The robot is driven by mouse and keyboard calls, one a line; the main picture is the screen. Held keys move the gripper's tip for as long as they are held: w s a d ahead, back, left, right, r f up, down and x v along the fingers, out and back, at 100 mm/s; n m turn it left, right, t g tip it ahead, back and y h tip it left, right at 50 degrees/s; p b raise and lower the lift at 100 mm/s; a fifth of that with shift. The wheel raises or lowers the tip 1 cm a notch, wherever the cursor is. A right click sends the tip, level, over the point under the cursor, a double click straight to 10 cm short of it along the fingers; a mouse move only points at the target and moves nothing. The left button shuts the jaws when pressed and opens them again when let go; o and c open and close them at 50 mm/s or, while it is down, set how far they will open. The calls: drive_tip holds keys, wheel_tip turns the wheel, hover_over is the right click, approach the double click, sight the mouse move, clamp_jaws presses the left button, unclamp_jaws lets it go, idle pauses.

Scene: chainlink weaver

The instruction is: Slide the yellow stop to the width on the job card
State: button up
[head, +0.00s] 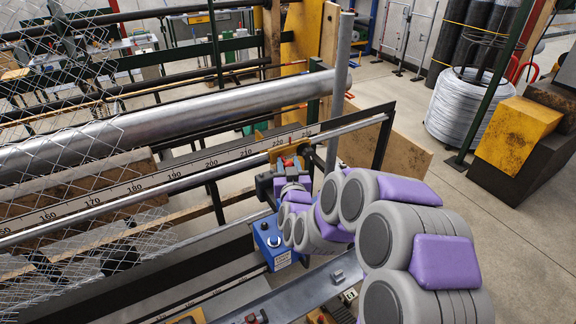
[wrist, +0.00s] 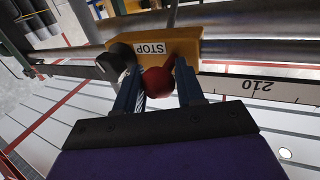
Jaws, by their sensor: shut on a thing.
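The yellow stop (wrist: 187,42), with a white STOP label, sits on the metal rail in the wrist view. In the head view the stop (head: 284,150) is partly hidden by my gripper. My gripper (wrist: 160,88) has its two blue fingers on either side of the stop's red ball knob (wrist: 157,80), shut on it. The scale bar (head: 112,196) runs along the rail with printed numbers. In the wrist view its 210 mark stands upside down, right of the stop. I cannot make out a readable job card.
A thick steel roller (head: 180,112) lies above the scale. Chain-link mesh (head: 60,90) hangs at the left. A blue box with a knob (head: 272,242) is below my gripper.

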clamp_jaws()
drive_tip(key=shift+w+d+b, duration=0.1)
drive_tip(key=shift+d+b, duration=0.1)
drive_tip(key=shift+b, duration=0.45)
drive_tip(key=shift+w+d+r, duration=0.1)
drive_tip(key=shift+w+d, duration=0.05)
drive_tip(key=shift+d, duration=0.1)
drive_tip(key=o, duration=0.7)
unclamp_jaws()
drive_tip(key=shift+w+d, duration=0.1)
drive_tip(key=shift+d, duration=0.05)
